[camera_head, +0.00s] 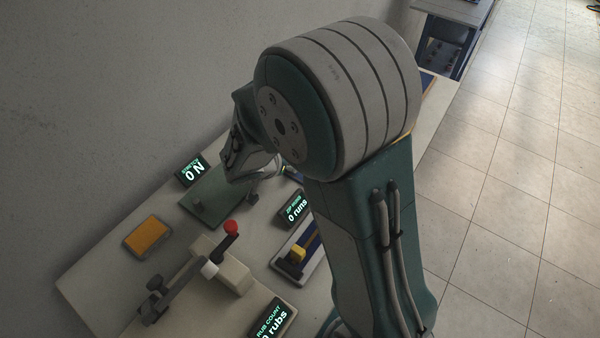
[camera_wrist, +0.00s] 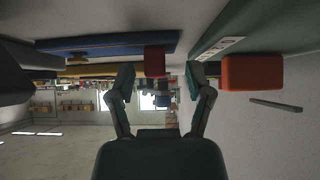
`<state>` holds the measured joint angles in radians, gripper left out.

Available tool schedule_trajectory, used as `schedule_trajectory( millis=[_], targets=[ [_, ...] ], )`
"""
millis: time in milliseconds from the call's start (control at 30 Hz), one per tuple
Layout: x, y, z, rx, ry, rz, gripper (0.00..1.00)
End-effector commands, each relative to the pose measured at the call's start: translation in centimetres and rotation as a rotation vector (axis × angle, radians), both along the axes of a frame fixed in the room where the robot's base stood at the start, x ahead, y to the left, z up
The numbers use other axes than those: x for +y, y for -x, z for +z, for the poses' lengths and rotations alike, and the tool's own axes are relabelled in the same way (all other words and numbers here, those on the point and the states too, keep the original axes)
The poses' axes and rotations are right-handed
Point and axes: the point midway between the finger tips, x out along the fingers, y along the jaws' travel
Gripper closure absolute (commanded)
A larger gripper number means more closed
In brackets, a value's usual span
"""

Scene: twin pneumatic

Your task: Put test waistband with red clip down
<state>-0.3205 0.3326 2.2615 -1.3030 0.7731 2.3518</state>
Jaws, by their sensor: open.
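A small red block (camera_wrist: 154,61), which looks like the red clip, shows between and beyond my fingertips in the wrist view. A dark blue flat piece (camera_wrist: 105,45) and a thin yellow strip (camera_wrist: 85,71) lie by it; I cannot tell which is the waistband. My gripper (camera_wrist: 158,78) is open, one finger on each side of the red block, with no clear contact. In the head view my arm hides most of the gripper, low over the green plate (camera_head: 212,194). The red clip does not show there.
A larger orange-red block (camera_wrist: 252,73) is right of my fingers. On the bench stand a "STRETCH 0 N" display (camera_head: 192,170), a "0 runs" display (camera_head: 293,209), an orange pad (camera_head: 148,237) and a lever with a red knob (camera_head: 231,228). A wall bounds the left.

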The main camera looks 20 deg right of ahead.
Motion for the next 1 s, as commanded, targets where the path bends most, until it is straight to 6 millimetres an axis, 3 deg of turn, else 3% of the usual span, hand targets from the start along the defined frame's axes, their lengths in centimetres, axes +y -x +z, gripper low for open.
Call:
schedule_trajectory(
  millis=[333,367,500,1000],
  targets=[
    [-0.76,-0.52,-0.92,-0.001,0.0,-0.001,0.34],
    [-0.76,-0.52,-0.92,-0.001,0.0,-0.001,0.39],
    [-0.75,-0.51,-0.92,0.0,0.0,-0.001,1.0],
    [-0.79,-0.52,-0.38,-0.002,0.0,-0.002,1.0]
  ],
)
